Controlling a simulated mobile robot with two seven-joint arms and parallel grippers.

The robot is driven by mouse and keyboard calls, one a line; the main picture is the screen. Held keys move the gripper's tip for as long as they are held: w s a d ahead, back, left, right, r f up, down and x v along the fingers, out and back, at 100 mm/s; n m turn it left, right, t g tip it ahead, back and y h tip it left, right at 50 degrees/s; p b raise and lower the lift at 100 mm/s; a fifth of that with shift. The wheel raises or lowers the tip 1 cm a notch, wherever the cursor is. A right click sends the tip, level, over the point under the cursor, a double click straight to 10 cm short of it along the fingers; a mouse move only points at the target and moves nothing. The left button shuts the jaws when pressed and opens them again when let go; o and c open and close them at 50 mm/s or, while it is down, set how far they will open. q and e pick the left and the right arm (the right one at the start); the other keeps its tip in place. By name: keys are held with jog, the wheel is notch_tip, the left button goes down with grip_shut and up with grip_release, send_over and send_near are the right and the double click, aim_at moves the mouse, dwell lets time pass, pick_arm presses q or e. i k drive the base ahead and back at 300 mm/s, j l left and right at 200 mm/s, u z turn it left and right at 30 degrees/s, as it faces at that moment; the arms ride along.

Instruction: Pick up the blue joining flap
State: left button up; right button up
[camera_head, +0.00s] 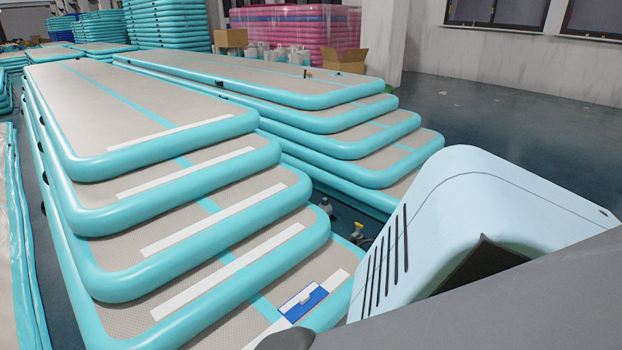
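My large pale blue and dark grey arm parts fill the lower right, just right of the flap. Neither gripper's fingers can be made out, and nothing is seen touching the flap.
The near stack of turquoise-edged mats (150,100) rises in steps behind the flap. A second stack (330,100) stands behind right, with a narrow gap holding small fittings (357,232). Cardboard boxes (345,62) stand at the back. Floor (500,120) is clear at the right.

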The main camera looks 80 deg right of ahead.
aim_at(297, 306)
jog(key=j+z, duration=0.1)
jog(key=z, duration=0.85)
jog(key=j+z, duration=0.15)
jog(key=z, duration=0.8)
jog(key=k+j+z, duration=0.1)
jog(key=z, duration=0.35)
jog(key=i+j, duration=0.4)
jog(key=j, duration=0.1)
